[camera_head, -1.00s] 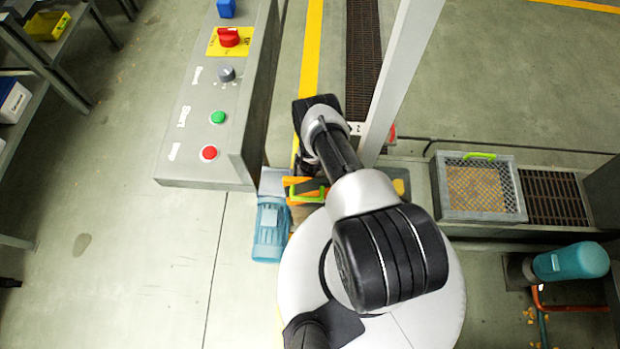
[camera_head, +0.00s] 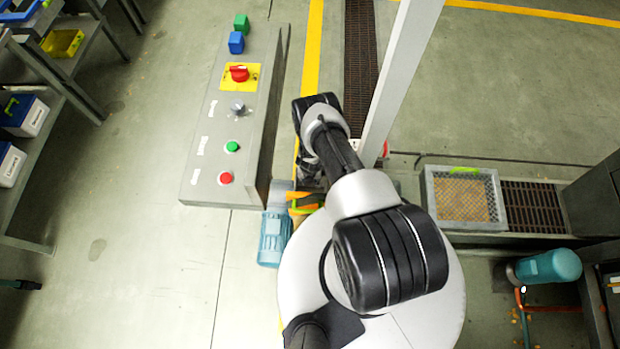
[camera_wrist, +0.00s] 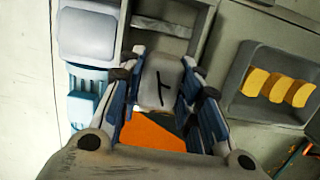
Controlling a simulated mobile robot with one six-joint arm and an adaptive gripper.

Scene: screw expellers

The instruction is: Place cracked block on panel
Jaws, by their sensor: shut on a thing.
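The cracked block (camera_wrist: 160,84) is pale grey with a black crack mark on its face. In the wrist view it sits between the fingers of my gripper (camera_wrist: 163,70), which is shut on it. In the head view my arm hides the block and most of the gripper. The panel (camera_head: 205,165) is the long grey control console left of my arm, apart from it. It carries a red button, a green button, a grey knob and a red switch on a yellow plate. A blue block (camera_head: 236,43) and a green block (camera_head: 241,22) stand at its far end.
A blue motor (camera_head: 273,240) stands near the panel's front end. A pale post (camera_head: 400,85) rises right of my arm. A mesh crate (camera_head: 463,228) is at the right. Shelves with bins (camera_head: 30,115) line the left. The wrist view shows a tray with yellow pieces (camera_wrist: 280,88).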

